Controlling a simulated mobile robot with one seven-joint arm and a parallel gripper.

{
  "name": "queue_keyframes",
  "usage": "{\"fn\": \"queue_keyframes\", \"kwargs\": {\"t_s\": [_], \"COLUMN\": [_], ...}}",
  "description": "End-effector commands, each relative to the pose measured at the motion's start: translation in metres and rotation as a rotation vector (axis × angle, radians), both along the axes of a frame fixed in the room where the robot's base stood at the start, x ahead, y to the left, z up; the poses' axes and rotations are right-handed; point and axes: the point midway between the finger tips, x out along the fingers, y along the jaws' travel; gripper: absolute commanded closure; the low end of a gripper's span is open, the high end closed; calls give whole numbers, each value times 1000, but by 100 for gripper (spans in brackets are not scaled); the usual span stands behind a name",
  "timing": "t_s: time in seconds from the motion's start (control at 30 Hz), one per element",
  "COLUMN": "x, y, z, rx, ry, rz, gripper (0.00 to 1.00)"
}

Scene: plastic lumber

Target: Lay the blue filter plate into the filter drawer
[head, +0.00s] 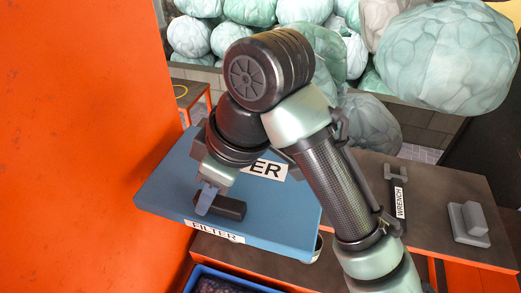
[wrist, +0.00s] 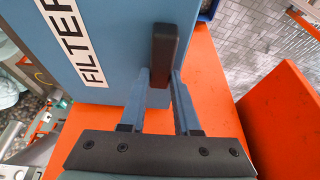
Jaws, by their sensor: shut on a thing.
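The blue filter plate (head: 165,190) is a broad slab with white FILTER labels and a black handle (head: 228,207) on its face. My gripper (head: 207,198) is shut on the handle, and the plate hangs from it, tilted in the head view. In the wrist view, the two fingers (wrist: 161,85) stand on either side of the handle (wrist: 163,50), with the plate (wrist: 112,30) beyond them. My arm covers part of the plate in the head view. I cannot make out the filter drawer for sure; the plate may hide it.
A tall orange panel (head: 75,130) stands close left of the plate. A dark bench (head: 435,185) at right holds a labelled wrench (head: 397,190) and a grey block (head: 468,222). A blue crate (head: 208,278) is below the plate. Large pale boulders (head: 440,55) lie behind.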

Motion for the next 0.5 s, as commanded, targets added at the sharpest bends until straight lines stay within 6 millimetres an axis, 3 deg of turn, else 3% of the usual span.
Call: {"fn": "queue_keyframes", "kwargs": {"t_s": [0.5], "x": [-48], "y": [20], "z": [1], "rx": [0], "ry": [-2], "rz": [0], "gripper": [100]}}
